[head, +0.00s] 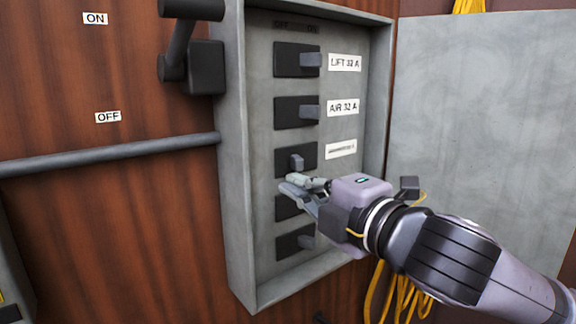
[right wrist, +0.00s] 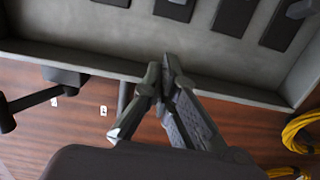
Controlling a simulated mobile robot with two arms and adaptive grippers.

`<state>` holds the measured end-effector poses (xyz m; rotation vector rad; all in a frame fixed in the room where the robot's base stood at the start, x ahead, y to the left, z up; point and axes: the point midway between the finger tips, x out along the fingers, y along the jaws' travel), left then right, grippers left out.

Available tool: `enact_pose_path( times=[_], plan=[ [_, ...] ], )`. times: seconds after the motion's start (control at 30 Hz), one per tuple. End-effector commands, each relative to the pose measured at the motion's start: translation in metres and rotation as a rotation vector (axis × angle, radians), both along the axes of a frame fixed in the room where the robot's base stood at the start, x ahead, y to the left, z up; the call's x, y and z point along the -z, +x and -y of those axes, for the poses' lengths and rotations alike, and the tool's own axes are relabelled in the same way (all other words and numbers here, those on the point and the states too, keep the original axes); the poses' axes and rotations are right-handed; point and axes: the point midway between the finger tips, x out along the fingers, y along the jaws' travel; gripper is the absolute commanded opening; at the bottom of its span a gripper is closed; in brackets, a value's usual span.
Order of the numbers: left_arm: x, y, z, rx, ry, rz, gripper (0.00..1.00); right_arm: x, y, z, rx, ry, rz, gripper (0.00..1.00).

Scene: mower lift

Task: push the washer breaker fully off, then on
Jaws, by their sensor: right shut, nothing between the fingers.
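The breaker box (head: 235,200) holds a column of black breakers with grey toggles. The top two read LIFT 32 A (head: 297,60) and AIR 32 A (head: 297,112), their toggles at the right. The third breaker (head: 283,160) has its toggle near the middle; its label (head: 341,149) is too small to read. The fourth breaker (head: 286,207) is partly hidden by my right gripper, and the fifth (head: 290,242) shows its toggle at the right. I cannot tell which is the washer's. My right gripper (head: 297,184) is shut and empty, just below the third toggle; contact is unclear. It also shows in the right wrist view (right wrist: 163,68).
The box's raised metal rim surrounds the breakers. A dark lever (head: 183,45) stands left of it, near ON and OFF labels. A grey pipe (head: 110,158) runs left. A grey panel (head: 480,120) and yellow cables (head: 400,295) are at the right.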

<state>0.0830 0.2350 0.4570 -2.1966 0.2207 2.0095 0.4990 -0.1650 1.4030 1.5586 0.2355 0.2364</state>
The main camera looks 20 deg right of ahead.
Motion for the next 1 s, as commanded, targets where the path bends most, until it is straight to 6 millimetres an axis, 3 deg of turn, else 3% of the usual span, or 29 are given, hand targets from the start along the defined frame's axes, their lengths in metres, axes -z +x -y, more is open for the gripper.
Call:
enact_pose_path(
  times=[0.33, 0.47, 0.9, 1.0],
  plan=[
    [-0.001, 0.003, 0.0, 0.0, 0.0, 0.005, 0.0, -0.001, 0.001, 0.0, -0.001, -0.001, 0.0, 0.0],
    [-0.004, 0.004, 0.0, 0.0, 0.0, 0.006, 0.0, -0.002, 0.01, -0.004, -0.002, 0.001, -0.001, 0.0],
    [-0.035, 0.004, 0.0, 0.0, 0.0, 0.006, 0.0, -0.003, 0.095, -0.03, -0.001, 0.001, -0.003, 0.0],
    [-0.04, 0.004, 0.0, 0.0, 0.0, 0.005, 0.0, -0.002, 0.097, -0.014, 0.006, -0.003, -0.002, 0.0]
  ],
)
